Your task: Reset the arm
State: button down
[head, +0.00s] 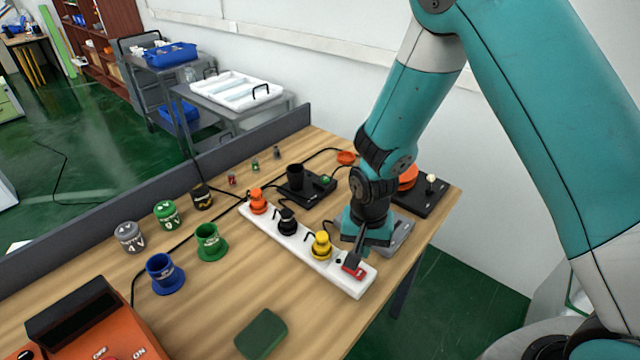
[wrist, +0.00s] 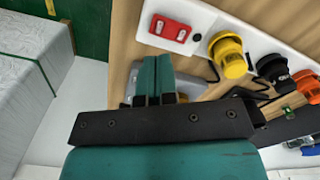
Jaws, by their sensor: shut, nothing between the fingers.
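My gripper (head: 357,258) points down over the right end of the white power strip (head: 300,249) in the head view. Its tips are close to the red switch (head: 353,272); I cannot tell whether they touch it. In the wrist view my gripper's teal fingers (wrist: 153,82) are together with nothing between them. The red switch (wrist: 170,28) lies beyond the fingertips there, on the white strip (wrist: 205,22). Yellow (head: 321,246), black (head: 287,222) and orange (head: 257,201) plugs sit in the strip.
Blue (head: 164,274) and green (head: 211,243) cups and several lidded jars stand at left. An orange machine (head: 95,325) is at front left. A grey partition (head: 250,140) borders the table.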

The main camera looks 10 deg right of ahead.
jog(key=shift+r, duration=0.1)
jog(key=s+a+r+n+y+b, duration=0.2)
jog(key=s+r+n, duration=0.4)
jog(key=s+r, duration=0.3)
jog(key=s+a+r+n+y+b, duration=0.2)
jog(key=s+r+n, duration=0.4)
jog(key=s+r, duration=0.3)
notch_tip(320, 180, up, 4)
jog(key=shift+s+a+f+b, duration=0.1)
jog(key=shift+s+a+b, duration=0.15)
jog(key=shift+b, duration=0.35)
